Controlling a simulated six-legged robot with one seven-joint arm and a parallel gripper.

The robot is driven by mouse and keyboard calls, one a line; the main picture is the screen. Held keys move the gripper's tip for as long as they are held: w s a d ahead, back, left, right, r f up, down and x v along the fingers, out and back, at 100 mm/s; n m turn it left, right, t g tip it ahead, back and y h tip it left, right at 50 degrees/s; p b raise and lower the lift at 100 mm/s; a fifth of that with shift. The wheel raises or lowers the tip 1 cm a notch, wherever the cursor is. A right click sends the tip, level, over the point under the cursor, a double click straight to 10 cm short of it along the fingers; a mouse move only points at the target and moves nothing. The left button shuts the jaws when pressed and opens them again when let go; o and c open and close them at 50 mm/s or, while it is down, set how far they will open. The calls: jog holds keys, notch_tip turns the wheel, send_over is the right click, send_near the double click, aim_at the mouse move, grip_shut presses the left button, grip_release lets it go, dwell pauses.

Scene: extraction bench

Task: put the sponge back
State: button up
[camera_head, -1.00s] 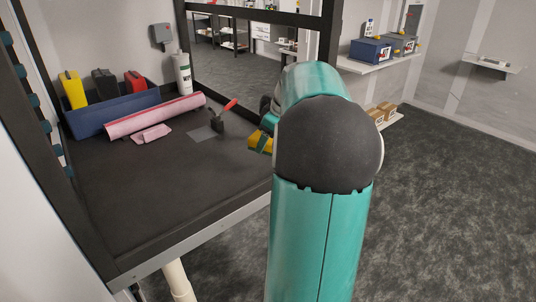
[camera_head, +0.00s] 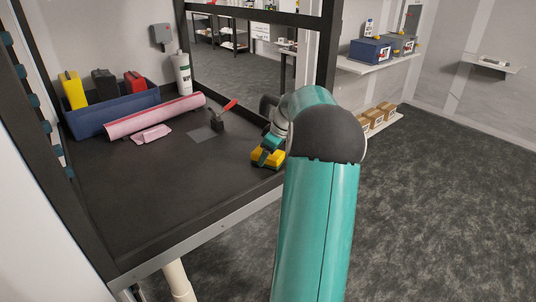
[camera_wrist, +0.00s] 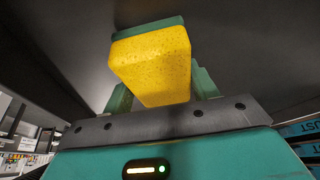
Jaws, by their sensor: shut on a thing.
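The sponge (camera_head: 264,159) is yellow with a green layer. It is held near the right edge of the dark bench top (camera_head: 150,210); I cannot tell whether it touches the surface. My gripper (camera_head: 270,151) is shut on it, partly hidden by my arm in the head view. In the wrist view the sponge (camera_wrist: 152,65) sits between the two green fingers, its yellow face towards the camera and its green layer at the upper edge.
A blue bin (camera_head: 120,108) holds yellow, black and red containers. The front bench is clear.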

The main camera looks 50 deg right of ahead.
jog(key=shift+f, duration=0.15)
jog(key=o, duration=0.9)
jog(key=a+v, duration=0.1)
jog(key=v, duration=1.1)
jog(key=w+a+r+h, duration=0.1)
jog(key=w+a+r, duration=0.1)
jog(key=a, duration=1.2)
jog(key=w+a+r, duration=0.2)
jog(key=a, duration=1.1)
jog(key=s+a+f, duration=0.2)
jog(key=s+a, duration=0.2)
jog(key=a, duration=0.3)
jog(key=s+a+f+m, duration=0.1)
jog(key=s+a+f, duration=0.1)
jog(key=s+a, duration=0.3)
jog(key=s+a+f+m+t, duration=0.1)
jog(key=s+a, duration=0.3)
jog(key=a, duration=0.5)
jog(key=shift+s+a+f, duration=0.2)
jog(key=shift+a+f, duration=0.05)
jog(key=shift+f, duration=0.2)
